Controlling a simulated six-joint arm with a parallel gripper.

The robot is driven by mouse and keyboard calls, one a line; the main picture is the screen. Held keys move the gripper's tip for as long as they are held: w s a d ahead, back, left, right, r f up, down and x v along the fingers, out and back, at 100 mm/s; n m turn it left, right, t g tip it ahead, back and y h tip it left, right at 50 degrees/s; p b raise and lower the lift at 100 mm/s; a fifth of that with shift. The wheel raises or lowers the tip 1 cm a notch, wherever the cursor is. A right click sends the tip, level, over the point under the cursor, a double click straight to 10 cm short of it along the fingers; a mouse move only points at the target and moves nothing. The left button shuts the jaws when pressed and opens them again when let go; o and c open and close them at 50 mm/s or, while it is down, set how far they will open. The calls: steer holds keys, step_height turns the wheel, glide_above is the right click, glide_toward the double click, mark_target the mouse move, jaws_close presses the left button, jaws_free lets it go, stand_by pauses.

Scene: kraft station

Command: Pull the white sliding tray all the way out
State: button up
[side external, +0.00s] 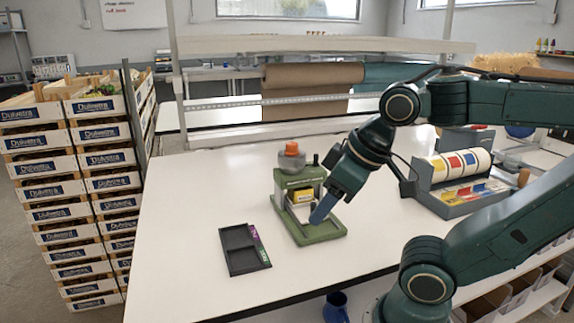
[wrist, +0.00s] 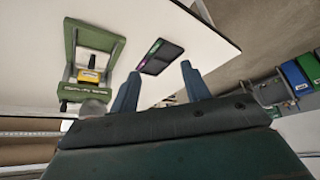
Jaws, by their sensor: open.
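A green press-like device (side external: 306,190) stands on the white table, with an orange knob on top, a black handle and a yellow block inside. A pale piece low in its opening looks like the white sliding tray (side external: 299,212), partly hidden behind my finger. My gripper (side external: 321,214) points down at the device's front right, over its green base; I cannot tell whether it touches. In the wrist view the device (wrist: 72,50) is at upper left, outside my blue fingers (wrist: 160,70), which are spread apart with nothing held between them.
A flat black tray (side external: 238,252) with purple and green labels lies left of the device. A grey holder (side external: 455,200) with coloured rolls stands right. Brown paper rolls (side external: 310,78) hang behind. The table's front left is clear; its front edge is near.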

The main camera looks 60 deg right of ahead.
steer(key=shift+c, duration=0.6)
steer(key=r+m+g, duration=0.2)
steer(key=m+g, duration=0.4)
glide_above(314, 203)
steer(key=shift+f, duration=0.2)
steer(key=shift+f, duration=0.1)
step_height(314, 203, down, 14)
steer(key=shift+r, duration=0.2)
jaws_close()
